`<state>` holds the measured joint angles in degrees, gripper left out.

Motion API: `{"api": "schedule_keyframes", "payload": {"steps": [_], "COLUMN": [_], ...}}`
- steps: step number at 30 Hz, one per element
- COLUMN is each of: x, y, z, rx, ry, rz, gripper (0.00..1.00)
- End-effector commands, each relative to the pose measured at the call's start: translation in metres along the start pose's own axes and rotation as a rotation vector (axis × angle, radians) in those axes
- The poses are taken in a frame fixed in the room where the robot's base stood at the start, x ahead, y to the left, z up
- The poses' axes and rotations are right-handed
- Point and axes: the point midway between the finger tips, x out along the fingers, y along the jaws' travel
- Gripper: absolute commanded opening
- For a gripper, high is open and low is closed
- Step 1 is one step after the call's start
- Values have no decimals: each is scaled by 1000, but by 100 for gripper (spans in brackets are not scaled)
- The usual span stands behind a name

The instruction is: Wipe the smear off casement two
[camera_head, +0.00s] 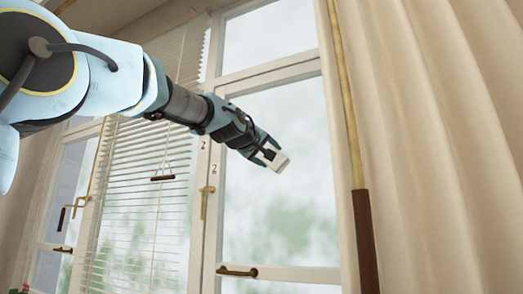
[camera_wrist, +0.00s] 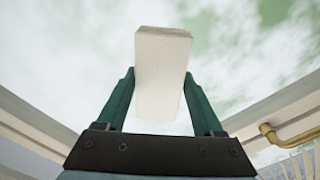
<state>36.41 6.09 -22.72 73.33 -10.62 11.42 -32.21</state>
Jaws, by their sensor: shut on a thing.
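My gripper (camera_head: 268,151) is shut on a white block (camera_head: 279,162), in front of the glass of the right-hand casement (camera_head: 285,215). The figure 2 shows on the frame at this casement's left side. In the wrist view the block (camera_wrist: 160,75) sits between the two green fingers, its far end sticking out past them toward the pane. I cannot tell whether the block touches the glass. Cloudy white and green patches show on or through the pane; I cannot tell a smear from the view outside.
A beige curtain (camera_head: 430,130) and a pole with a brown grip (camera_head: 366,240) hang at the right. A slatted blind (camera_head: 140,190) covers the window to the left. Brass handles (camera_head: 206,190) and a stay (camera_head: 237,272) stick out from the frame.

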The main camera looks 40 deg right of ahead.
Motion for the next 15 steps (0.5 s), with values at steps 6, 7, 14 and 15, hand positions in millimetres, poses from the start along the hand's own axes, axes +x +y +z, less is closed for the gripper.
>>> {"api": "schedule_keyframes", "payload": {"steps": [6,7,14,15], "x": [0,0,1,1], "y": [4,5,14,16], "z": [3,3,8,9], "rx": [0,1,1,0], "ry": [1,0,0,-1], "rz": [-1,-1,-1,-1], "gripper": [24,24,24,24]}}
